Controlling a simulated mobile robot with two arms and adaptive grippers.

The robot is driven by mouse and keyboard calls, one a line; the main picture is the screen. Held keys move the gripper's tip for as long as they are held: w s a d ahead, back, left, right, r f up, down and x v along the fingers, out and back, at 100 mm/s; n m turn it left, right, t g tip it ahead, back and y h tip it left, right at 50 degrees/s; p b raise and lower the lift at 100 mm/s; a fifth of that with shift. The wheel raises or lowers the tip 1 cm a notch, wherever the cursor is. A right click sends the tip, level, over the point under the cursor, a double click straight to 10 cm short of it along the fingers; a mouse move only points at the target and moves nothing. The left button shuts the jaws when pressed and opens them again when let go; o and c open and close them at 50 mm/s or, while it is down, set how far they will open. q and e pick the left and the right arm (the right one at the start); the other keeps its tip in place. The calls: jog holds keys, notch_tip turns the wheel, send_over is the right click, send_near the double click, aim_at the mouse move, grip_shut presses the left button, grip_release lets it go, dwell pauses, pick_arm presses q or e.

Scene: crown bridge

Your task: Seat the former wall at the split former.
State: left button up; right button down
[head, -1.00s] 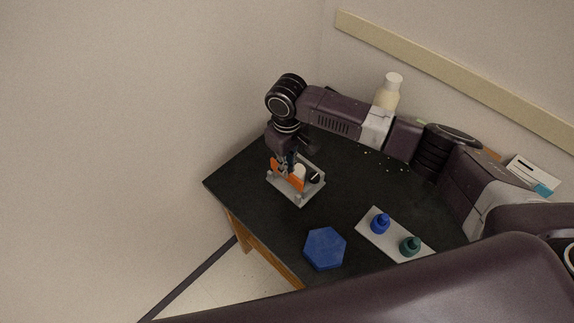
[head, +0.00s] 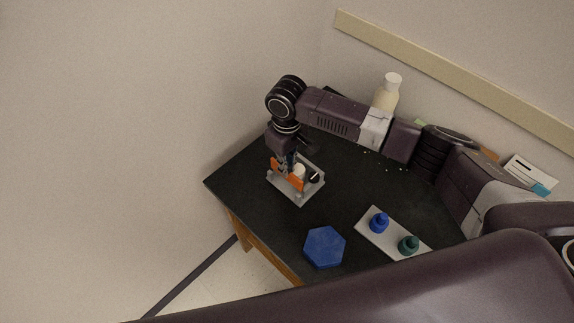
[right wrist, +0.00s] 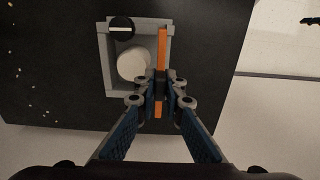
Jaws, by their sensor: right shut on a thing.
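The former wall is an orange plate (right wrist: 162,52), also visible in the head view (head: 296,183). My right gripper (right wrist: 161,88) is shut on it, with the fingers on either side of the plate. The split former is a grey frame (right wrist: 107,75) with a white cylinder (right wrist: 133,66) and a black knob (right wrist: 121,27); it also shows in the head view (head: 302,199). The orange plate stands along one side of the grey frame. I cannot tell whether it is fully down. My left gripper is not in view.
A blue hexagonal block (head: 324,247) lies near the table's front edge. A grey tray (head: 393,241) holds a blue bottle (head: 379,223) and a green bottle (head: 408,245). A cream bottle (head: 388,92) stands behind my right arm. The black tabletop (head: 345,200) between is clear.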

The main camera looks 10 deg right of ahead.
aim_at(287, 179)
jog(key=shift+f+b, duration=1.15)
jog(key=shift+f, duration=1.3)
jog(key=shift+r, duration=0.15)
jog(key=shift+r+p, duration=2)
jog(key=shift+p, duration=0.5)
jog(key=shift+p, duration=1.05)
jog(key=shift+f+b, duration=1.2)
jog(key=shift+f, duration=0.85)
